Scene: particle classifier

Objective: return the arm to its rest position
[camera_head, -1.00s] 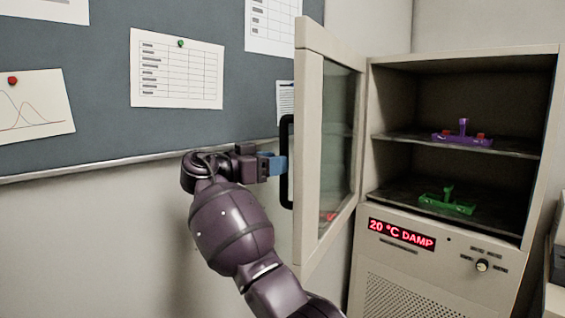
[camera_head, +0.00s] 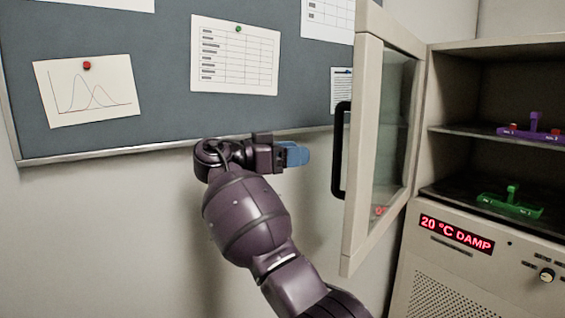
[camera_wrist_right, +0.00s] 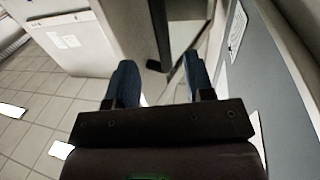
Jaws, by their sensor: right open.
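My right gripper (camera_head: 296,154) is in the middle of the head view, with blue fingertips pointing right. It is apart from the black handle (camera_head: 341,150) of the open glass cabinet door (camera_head: 362,150), a short gap to its left. In the right wrist view the two blue fingers (camera_wrist_right: 158,88) stand apart with nothing between them. My right arm reaches up from the bottom of the head view. My left gripper does not show.
The cabinet (camera_head: 415,215) stands open at the right. A purple holder (camera_head: 534,130) is on its upper shelf and a green holder (camera_head: 510,203) on the lower one. A display (camera_head: 456,234) reads 20 °C DAMP. A pinboard (camera_head: 170,100) hangs behind my arm.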

